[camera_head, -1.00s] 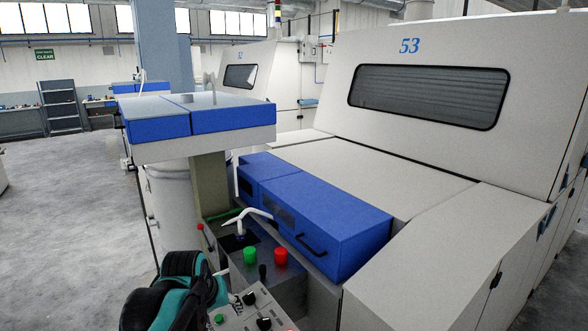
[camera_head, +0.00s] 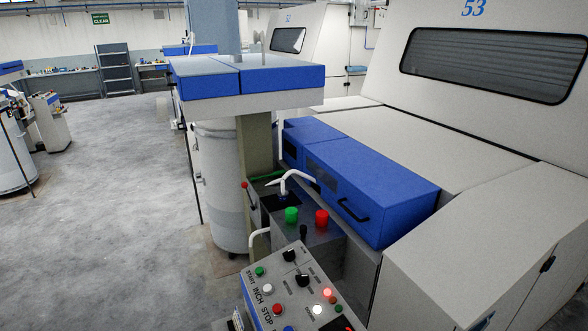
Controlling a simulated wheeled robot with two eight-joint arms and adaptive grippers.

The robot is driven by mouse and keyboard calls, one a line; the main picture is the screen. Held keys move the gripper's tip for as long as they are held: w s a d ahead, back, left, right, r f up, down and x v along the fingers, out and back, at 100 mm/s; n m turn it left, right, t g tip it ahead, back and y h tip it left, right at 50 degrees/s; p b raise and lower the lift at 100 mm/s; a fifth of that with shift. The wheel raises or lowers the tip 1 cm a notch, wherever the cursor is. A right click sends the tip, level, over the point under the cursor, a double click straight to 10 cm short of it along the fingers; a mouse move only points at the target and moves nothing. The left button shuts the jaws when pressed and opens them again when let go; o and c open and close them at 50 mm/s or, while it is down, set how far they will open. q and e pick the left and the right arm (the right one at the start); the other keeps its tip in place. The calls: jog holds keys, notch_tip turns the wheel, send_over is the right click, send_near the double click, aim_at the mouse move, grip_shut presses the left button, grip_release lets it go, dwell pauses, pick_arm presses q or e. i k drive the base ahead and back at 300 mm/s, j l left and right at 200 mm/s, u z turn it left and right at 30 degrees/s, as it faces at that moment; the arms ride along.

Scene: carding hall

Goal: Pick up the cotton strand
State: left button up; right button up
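A white cotton strand (camera_head: 290,178) rises in a curve from a dark opening on the grey deck of the machine, left of the blue cover. Neither of my grippers is in view, and nothing is seen touching the strand.
A green button (camera_head: 291,214) and a red button (camera_head: 321,219) stand close before the strand. The control panel (camera_head: 300,290) is in front. A blue-lidded head (camera_head: 265,80) overhangs a white can (camera_head: 220,185). The blue cover (camera_head: 370,185) is at right. Open floor (camera_head: 110,230) lies left.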

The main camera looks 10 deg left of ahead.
aim_at(272, 183)
jog(key=j, duration=0.4)
jog(key=k+j+z, duration=0.1)
jog(key=j, duration=0.25)
jog(key=k+j, duration=0.1)
jog(key=j, duration=0.3)
jog(key=k+j+z, duration=0.1)
jog(key=j, duration=0.25)
jog(key=i+j+z, duration=0.1)
jog(key=j, duration=0.4)
jog(key=i+j+z, duration=0.1)
jog(key=j, duration=0.45)
jog(key=i+j+z, duration=0.15)
jog(key=j, duration=0.35)
jog(key=i+j+z, duration=0.1)
jog(key=j, duration=0.45)
jog(key=i+j+z, duration=0.1)
jog(key=i+j, duration=0.4)
jog(key=i+j+z, duration=0.1)
jog(key=i+j, duration=0.35)
jog(key=j, duration=0.2)
